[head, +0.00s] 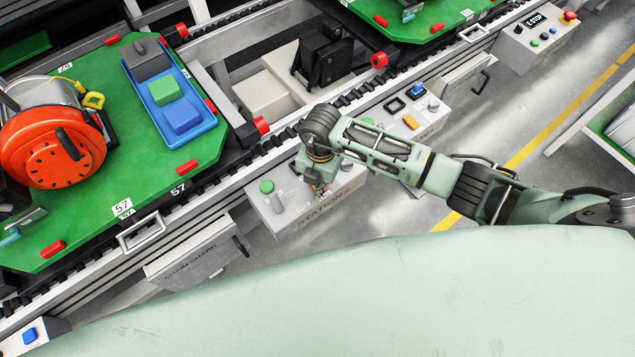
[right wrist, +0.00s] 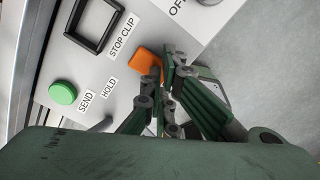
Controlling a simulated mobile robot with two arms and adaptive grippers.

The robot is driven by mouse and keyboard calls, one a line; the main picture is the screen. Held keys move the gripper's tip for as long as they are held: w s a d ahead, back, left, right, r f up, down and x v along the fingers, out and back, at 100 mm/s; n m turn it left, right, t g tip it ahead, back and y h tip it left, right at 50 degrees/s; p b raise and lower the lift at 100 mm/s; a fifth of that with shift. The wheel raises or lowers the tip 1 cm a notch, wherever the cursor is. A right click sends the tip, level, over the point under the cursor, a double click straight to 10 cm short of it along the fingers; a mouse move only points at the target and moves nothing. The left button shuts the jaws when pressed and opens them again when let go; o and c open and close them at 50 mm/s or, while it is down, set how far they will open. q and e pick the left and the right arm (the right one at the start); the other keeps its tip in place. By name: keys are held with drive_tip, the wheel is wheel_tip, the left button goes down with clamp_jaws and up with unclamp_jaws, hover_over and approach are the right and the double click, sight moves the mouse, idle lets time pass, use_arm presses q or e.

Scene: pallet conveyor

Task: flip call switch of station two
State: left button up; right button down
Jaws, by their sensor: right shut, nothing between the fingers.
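The station control panel (head: 296,222) stands at the conveyor's front edge. Its front reads "STATION"; I cannot read a number. The head view shows its green button (head: 267,186), and my right arm hides much of its top. In the right wrist view the panel (right wrist: 75,62) has a green button (right wrist: 63,92) by "SEND" and "HOLD", a black square frame (right wrist: 98,22) by "STOP CLIP", and an orange switch (right wrist: 147,60). My right gripper (head: 318,190) is shut and empty over the panel. Its fingertips (right wrist: 168,68) are beside the orange switch, partly covering it; contact is unclear.
A similar panel (head: 432,121) with an orange switch (head: 411,122) stands to the right. A green pallet (head: 150,203) carries an orange reel (head: 50,145) and a blue tray (head: 190,133). An E-stop box (head: 520,52) is at top right. The grey floor is clear beyond.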

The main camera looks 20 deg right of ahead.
drive_tip(key=shift+r+p, duration=2.85)
drive_tip(key=shift+r, duration=0.65)
drive_tip(key=shift+f, duration=0.1)
